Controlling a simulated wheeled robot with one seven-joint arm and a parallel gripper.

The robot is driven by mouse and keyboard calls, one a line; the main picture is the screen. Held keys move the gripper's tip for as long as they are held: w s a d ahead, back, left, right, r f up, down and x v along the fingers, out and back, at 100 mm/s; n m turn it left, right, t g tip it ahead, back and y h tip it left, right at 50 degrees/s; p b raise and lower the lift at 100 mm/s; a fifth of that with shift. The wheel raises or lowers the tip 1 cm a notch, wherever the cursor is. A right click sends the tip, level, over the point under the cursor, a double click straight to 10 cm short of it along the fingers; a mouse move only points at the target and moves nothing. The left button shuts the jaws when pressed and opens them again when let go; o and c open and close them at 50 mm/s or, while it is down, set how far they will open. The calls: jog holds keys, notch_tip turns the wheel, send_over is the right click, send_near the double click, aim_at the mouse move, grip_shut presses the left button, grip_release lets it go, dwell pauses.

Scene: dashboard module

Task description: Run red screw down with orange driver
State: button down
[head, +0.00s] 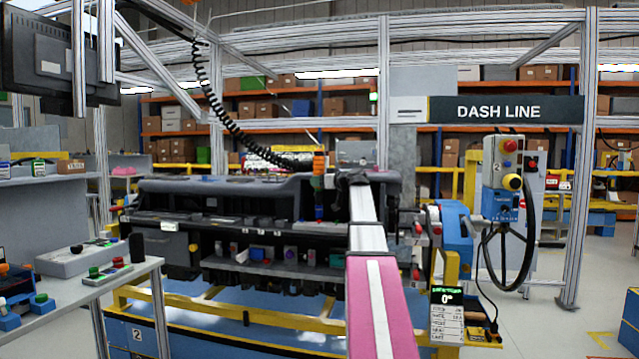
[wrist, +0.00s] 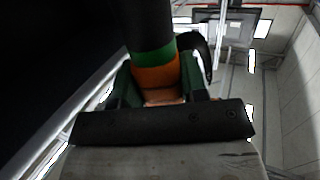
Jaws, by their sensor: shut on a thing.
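The orange driver (head: 319,162) hangs upright at the end of a black coiled cable in the head view, in front of the dark dashboard module (head: 240,187). My gripper (head: 328,181) is at the driver, at the end of my outstretched arm. In the wrist view, my gripper (wrist: 160,92) has its fingers on both sides of the driver (wrist: 157,76), shut on it. The driver there shows a black body, a green band and an orange part. I cannot make out the red screw or the driver's tip against it; my arm hides part of the module.
A yellow frame (head: 200,307) carries the module. A blue and grey end unit (head: 457,240) and a black handwheel (head: 506,258) stand at the right. A table with coloured buttons (head: 105,268) is at the left. Metal posts (head: 383,90) rise behind.

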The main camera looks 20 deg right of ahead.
jog(key=shift+f, duration=1.35)
dwell(4.2)
